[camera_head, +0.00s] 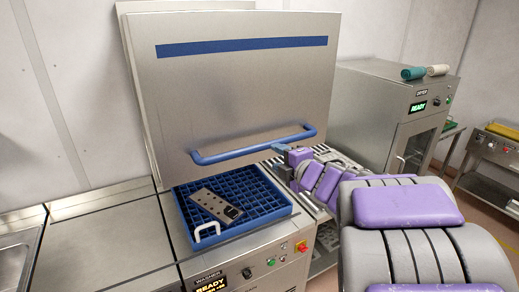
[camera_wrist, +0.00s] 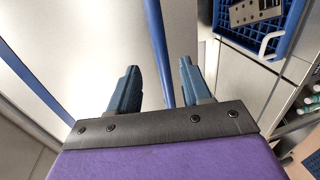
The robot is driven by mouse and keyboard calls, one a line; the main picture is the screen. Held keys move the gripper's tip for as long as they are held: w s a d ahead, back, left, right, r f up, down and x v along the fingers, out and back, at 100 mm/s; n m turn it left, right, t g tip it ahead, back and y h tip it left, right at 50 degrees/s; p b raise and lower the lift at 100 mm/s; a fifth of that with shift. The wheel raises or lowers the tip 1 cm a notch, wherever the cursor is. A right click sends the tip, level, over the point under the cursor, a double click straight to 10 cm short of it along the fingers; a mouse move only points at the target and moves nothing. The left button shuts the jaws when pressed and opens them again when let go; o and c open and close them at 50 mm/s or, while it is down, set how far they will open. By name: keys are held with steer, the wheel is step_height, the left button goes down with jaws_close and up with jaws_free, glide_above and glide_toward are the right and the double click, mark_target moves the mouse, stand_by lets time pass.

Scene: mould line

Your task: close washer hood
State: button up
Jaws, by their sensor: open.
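The washer hood (camera_head: 240,100) is a steel panel standing raised above the washer (camera_head: 250,262). A blue bar handle (camera_head: 225,154) runs along its lower front edge. My gripper (camera_head: 280,147) is at the right part of this handle. In the wrist view my open gripper (camera_wrist: 158,64) has the blue handle (camera_wrist: 156,38) running between its two fingers. I cannot tell whether either finger touches it. Below the hood, a blue grid basket (camera_head: 262,207) sits on the washer with a perforated metal plate (camera_head: 214,204) in it. The basket (camera_wrist: 228,33) also shows at the wrist view's upper right.
A dryer (camera_head: 375,103) with a green READY display stands at the back right, with two rolls on top. A slatted conveyor (camera_head: 330,158) lies right of the washer, behind my arm. The steel counter (camera_head: 95,240) on the left is clear beside a sink (camera_head: 15,260).

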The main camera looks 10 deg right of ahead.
mark_target(263, 148)
steer(key=x, duration=1.1)
steer(key=shift+d+b, duration=0.2)
steer(key=shift+b, duration=0.1)
steer(key=shift+w+a+f, duration=0.1)
steer(key=shift+w+a, duration=0.1)
steer(key=shift+w, duration=0.1)
steer(key=shift+d, duration=0.25)
steer(key=shift+c, duration=0.6)
jaws_close()
